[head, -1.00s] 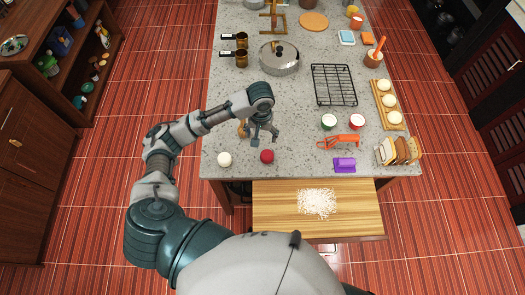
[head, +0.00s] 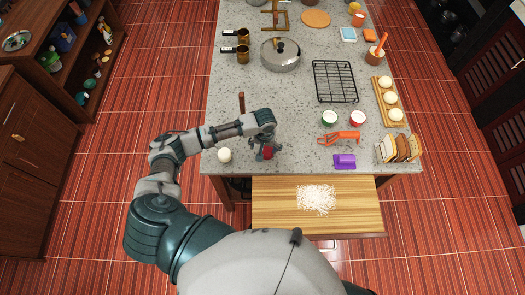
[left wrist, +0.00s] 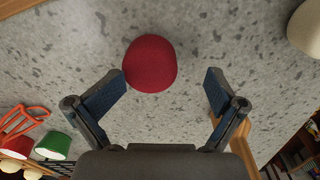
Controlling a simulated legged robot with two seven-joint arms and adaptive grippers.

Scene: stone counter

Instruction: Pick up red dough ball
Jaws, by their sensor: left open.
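The red dough ball (head: 268,153) sits on the stone counter (head: 300,90) near its front edge. In the head view my left gripper (head: 265,150) is right over it and partly hides it. In the left wrist view the red dough ball (left wrist: 150,64) lies just beyond and between the fingertips of my open left gripper (left wrist: 162,85), nearer the left finger. The fingers do not appear closed on it. My right gripper is not in view.
A white dough ball (head: 225,155) sits to the left. A purple object (head: 344,161), an orange-red tool (head: 340,138) and a bread rack (head: 398,149) stand to the right. A floured wooden board (head: 275,215) juts out in front. A wooden handle (head: 241,103) stands behind my arm.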

